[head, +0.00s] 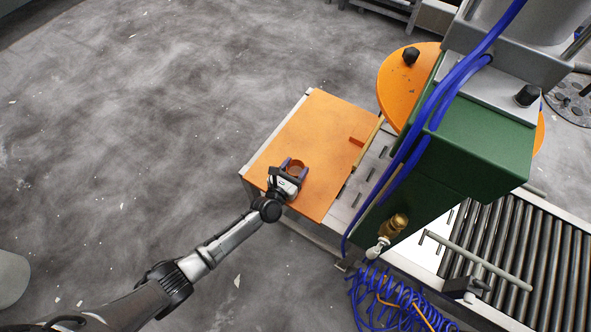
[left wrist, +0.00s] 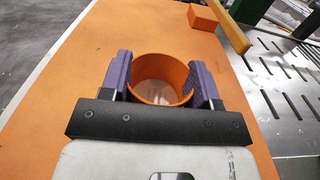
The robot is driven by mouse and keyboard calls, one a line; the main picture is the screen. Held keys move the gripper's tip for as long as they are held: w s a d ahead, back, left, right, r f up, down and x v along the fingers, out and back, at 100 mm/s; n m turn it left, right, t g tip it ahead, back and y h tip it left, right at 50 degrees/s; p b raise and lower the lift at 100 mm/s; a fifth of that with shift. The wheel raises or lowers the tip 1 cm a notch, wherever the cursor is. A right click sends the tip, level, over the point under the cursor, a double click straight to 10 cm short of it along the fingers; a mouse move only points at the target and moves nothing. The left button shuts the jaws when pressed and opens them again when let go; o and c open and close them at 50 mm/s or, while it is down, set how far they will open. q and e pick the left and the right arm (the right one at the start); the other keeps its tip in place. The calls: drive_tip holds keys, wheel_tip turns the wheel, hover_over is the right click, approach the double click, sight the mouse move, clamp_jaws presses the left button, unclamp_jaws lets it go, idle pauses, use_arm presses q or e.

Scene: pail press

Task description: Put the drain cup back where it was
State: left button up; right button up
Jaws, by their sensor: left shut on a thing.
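The drain cup (left wrist: 160,72) is a round orange cup with an open top. In the left wrist view it stands upright between the two purple fingers of my left gripper (left wrist: 160,82). The fingers press on it from both sides, and its inside looks empty. In the head view the cup (head: 296,166) is small and partly hidden by my left gripper (head: 293,168), over the orange board (head: 315,130). I cannot tell whether the cup's base touches the board. My right gripper is not in view.
A small orange block (head: 357,141) lies near the board's right edge. A metal plate with slots (head: 352,196) adjoins it. The green press housing (head: 470,150), blue hoses (head: 440,95), brass valve (head: 396,226) and roller conveyor (head: 520,250) stand to the right. The board's upper part is clear.

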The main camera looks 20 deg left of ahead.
use_arm(q)
drive_tip(key=shift+r, duration=0.1)
drive_tip(key=shift+f, duration=0.3)
drive_tip(key=o, duration=1)
drive_tip(key=shift+r, duration=0.1)
